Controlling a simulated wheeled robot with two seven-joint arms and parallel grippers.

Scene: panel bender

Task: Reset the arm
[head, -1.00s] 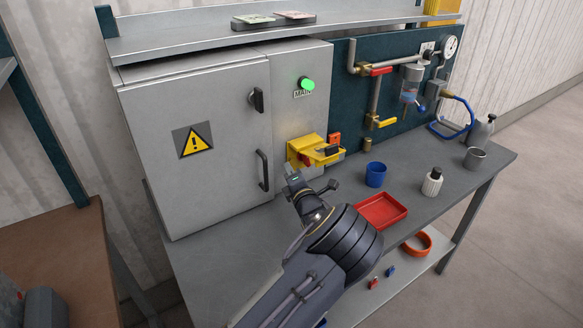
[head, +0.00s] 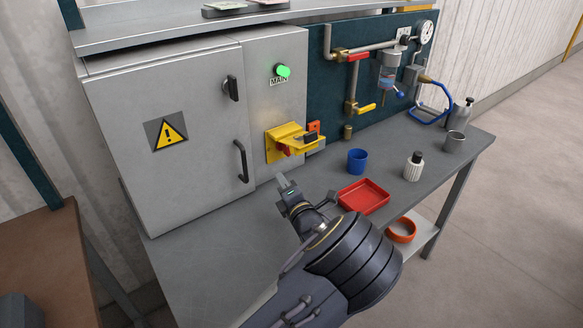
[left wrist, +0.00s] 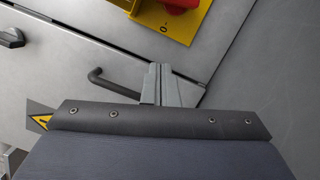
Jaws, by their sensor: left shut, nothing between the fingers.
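My left gripper (head: 283,184) is shut and empty. It is in the air over the bench, in front of the grey cabinet (head: 165,105) and below the yellow switch bracket (head: 281,131). In the left wrist view its fingers (left wrist: 160,72) are together, with the cabinet's dark door handle (left wrist: 103,78) behind them and the yellow plate (left wrist: 150,18) with a red part above. The fingers look apart from both. The cabinet door is shut, and a green lamp (head: 282,71) glows above the bracket. My right gripper is not in view.
The metal bench (head: 225,225) holds a red tray (head: 363,196), a blue cup (head: 357,161), a white bottle (head: 413,167) and a grey cup (head: 454,142). Pipes with a red valve handle (head: 356,55) and a yellow one (head: 366,108) are on the back panel. The bench's front left is clear.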

